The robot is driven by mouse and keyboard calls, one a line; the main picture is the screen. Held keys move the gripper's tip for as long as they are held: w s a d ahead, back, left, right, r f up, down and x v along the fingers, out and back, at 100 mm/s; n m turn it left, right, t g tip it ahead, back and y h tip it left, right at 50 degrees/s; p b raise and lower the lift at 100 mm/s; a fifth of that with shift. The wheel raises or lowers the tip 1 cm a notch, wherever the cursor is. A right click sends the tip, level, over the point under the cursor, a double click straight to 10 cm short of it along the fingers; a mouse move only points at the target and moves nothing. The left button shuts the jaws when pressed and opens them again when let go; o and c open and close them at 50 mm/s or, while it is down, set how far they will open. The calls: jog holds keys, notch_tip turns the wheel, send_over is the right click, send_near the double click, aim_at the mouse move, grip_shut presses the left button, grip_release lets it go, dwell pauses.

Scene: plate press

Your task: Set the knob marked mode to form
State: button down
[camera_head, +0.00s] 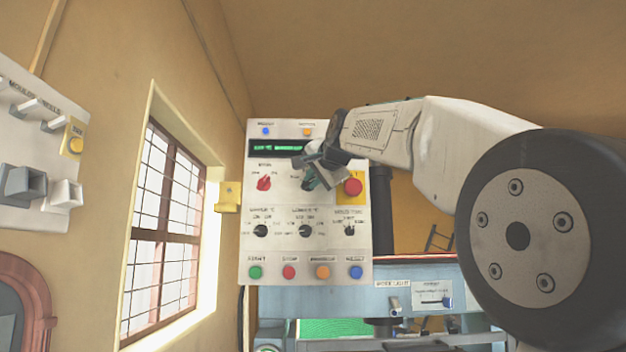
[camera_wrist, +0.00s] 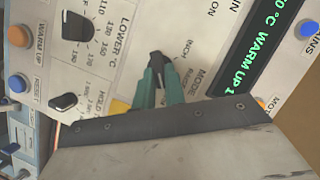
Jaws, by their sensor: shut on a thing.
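The mode knob (camera_wrist: 156,57) is a small black knob on the pale control panel (camera_head: 254,208). In the wrist view the word MODE is printed beside it, with INCH among the position labels; some labels are hidden by my fingers. My gripper (camera_wrist: 159,78) has teal fingers, shut on this knob. In the head view my gripper (camera_head: 310,181) is at the panel's upper middle and hides most of the knob. I cannot make out which position the knob points to.
A red button (camera_head: 353,187) on a yellow plate is close to the right of my gripper. A red knob (camera_head: 264,184) is to the left. A lit green display (camera_head: 278,147) is above. More black knobs and a row of coloured buttons are below.

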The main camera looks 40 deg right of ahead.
dwell(0.3)
jog(key=c, duration=1.5)
grip_release()
jog(key=shift+o, duration=0.2)
jog(key=v, duration=0.7)
jog(key=shift+s, duration=0.4)
jog(key=shift+a, duration=0.1)
